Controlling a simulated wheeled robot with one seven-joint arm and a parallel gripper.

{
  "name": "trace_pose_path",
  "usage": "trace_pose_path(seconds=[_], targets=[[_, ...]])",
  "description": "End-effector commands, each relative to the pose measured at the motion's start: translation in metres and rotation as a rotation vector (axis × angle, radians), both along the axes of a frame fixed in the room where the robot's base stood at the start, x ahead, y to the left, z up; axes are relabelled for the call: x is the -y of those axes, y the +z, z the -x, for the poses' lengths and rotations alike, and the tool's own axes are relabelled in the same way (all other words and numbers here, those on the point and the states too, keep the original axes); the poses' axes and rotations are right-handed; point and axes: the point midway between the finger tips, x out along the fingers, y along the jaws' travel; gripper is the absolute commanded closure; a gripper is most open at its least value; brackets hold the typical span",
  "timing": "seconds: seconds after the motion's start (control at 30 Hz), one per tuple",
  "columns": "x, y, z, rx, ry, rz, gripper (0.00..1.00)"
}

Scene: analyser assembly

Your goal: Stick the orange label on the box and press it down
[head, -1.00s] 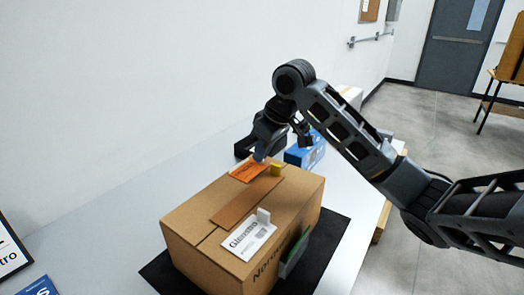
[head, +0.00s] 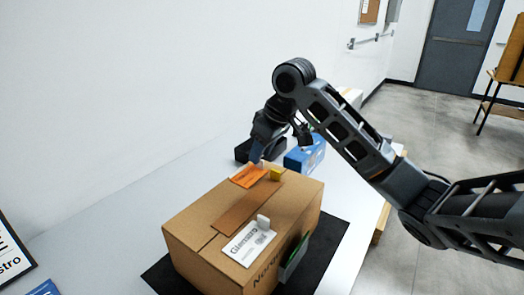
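The cardboard box (head: 215,199) stands closed, with brown tape along its top. The orange label (head: 248,178) lies on the far part of the box top, to the left of the yellow piece (head: 276,174). A small pale tab (head: 262,165) shows at the label's far edge. My gripper (head: 257,157) points down just beyond that edge, close to the tab. Its fingers are small and partly hidden by the wrist, so I cannot tell whether they are open, or whether they touch the label.
A white printed label (head: 240,248) with an upright pale tab lies on the near top. A green-edged piece (head: 294,257) is at the box's right side. The box stands on a black mat (head: 326,242). A blue box (head: 305,154) is behind.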

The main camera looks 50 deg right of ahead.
Motion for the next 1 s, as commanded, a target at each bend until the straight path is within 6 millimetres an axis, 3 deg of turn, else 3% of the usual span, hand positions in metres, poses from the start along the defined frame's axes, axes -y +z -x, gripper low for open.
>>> trace_pose_path(seconds=[0.7, 1.0], targets=[[0.0, 0.048, 0.0, 0.0, 0.0, -0.001, 0.64], [0.0, 0.051, 0.0, -0.001, 0.0, 0.0, 0.64]])
